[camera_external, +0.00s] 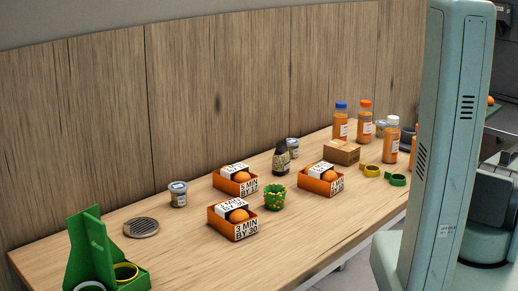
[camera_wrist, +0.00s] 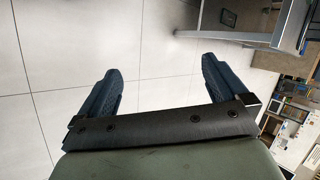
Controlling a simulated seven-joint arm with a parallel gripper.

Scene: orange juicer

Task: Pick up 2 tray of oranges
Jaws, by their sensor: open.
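Three orange trays of oranges with black-and-white lettered labels sit on the wooden table in the external view. One tray (camera_external: 223,225) is nearest the camera. A second tray (camera_external: 222,184) is farther back on the left, and a third tray (camera_external: 315,186) is to the right. An orange (camera_external: 238,215) shows in the nearest tray. My gripper (camera_wrist: 160,85) shows only in the wrist view, with its two dark fingers wide apart and nothing between them. It points over a pale tiled floor, away from the trays.
A green patterned cup (camera_external: 274,198) stands between the trays. A dark jar (camera_external: 281,160), small jar (camera_external: 178,194), cardboard box (camera_external: 341,152) and several juice bottles (camera_external: 364,122) share the table (camera_external: 180,255). A green holder (camera_external: 92,255) and round grate (camera_external: 141,228) are at left.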

